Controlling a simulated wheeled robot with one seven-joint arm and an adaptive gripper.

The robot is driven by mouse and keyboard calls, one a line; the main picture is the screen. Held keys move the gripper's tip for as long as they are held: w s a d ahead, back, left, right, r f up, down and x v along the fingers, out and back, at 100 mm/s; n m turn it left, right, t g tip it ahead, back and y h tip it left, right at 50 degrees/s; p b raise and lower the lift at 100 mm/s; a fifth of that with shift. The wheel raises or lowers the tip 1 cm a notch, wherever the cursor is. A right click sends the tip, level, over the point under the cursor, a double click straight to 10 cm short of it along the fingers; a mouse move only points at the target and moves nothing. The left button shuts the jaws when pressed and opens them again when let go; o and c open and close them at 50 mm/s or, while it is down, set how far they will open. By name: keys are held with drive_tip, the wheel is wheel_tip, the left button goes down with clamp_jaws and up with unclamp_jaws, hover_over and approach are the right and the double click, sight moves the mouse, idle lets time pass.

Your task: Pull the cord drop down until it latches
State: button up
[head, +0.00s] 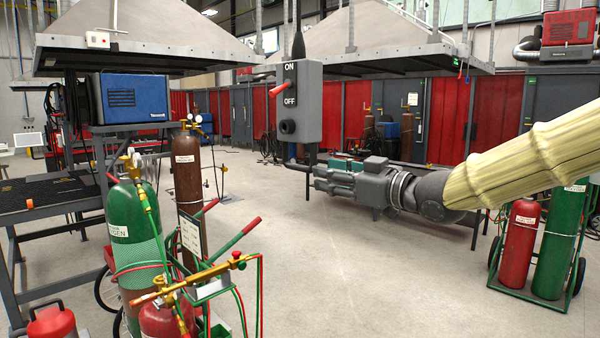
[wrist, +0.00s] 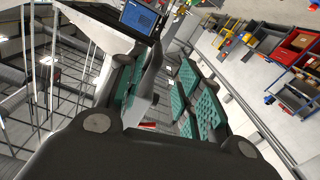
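The cord drop is a grey box (head: 308,100) marked ON and OFF, with a red lever (head: 281,88) and a black round socket low on its face. It hangs upright from a thick black cord (head: 298,45) in the head view. My gripper (head: 318,168) reaches in from the right, its tips just below the box's lower end. The wrist view shows my gripper (wrist: 160,75) with its teal-padded fingers apart. A grey shape with a red bit (wrist: 148,125), likely the box and lever, shows in the gap. I cannot tell whether they touch.
Gas cylinders and a torch stand (head: 205,275) are at the front left. A blue welder (head: 130,98) sits on a bench at left. Another cylinder cart (head: 545,250) is at right. Red-curtained booths line the back; the middle floor is clear.

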sight(307, 168)
drive_tip(key=p+x, duration=0.2)
drive_tip(key=x, duration=0.6)
drive_tip(key=shift+w+d+p, duration=0.1)
drive_tip(key=shift+d+p, duration=0.15)
drive_tip(key=shift+p, duration=0.05)
drive_tip(key=shift+x, duration=0.9)
clamp_jaws()
